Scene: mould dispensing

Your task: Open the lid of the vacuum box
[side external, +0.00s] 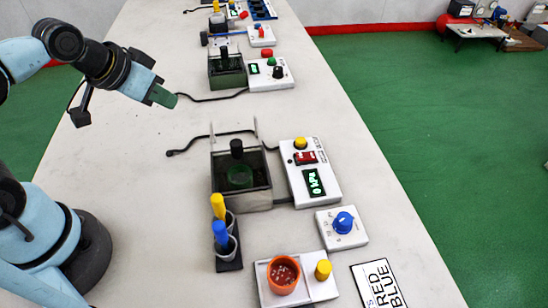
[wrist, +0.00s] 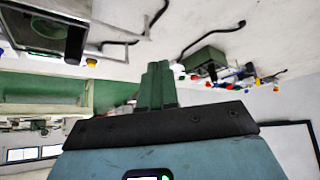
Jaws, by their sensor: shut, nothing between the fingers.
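The vacuum box (side external: 256,200) is a grey open-looking square box in the middle of the table, with a green round mould (side external: 238,178) visible inside. A black knob (side external: 237,148) shows near its back edge, and thin pale uprights stand behind. The lid looks clear, and I cannot tell its exact position. The box also shows at the upper left of the wrist view (wrist: 78,42). My gripper (side external: 168,100) has green fingers, shut and empty, in the air to the upper left of the box and apart from it. Its fingers also show in the wrist view (wrist: 157,84).
A white pressure controller (side external: 318,190) stands right of the box, with a blue-knob dial (side external: 343,222) in front. A black holder (side external: 232,262) with yellow and blue tools and an orange cup (side external: 283,275) are nearer. A second station (side external: 227,72) stands behind. Cables cross the table.

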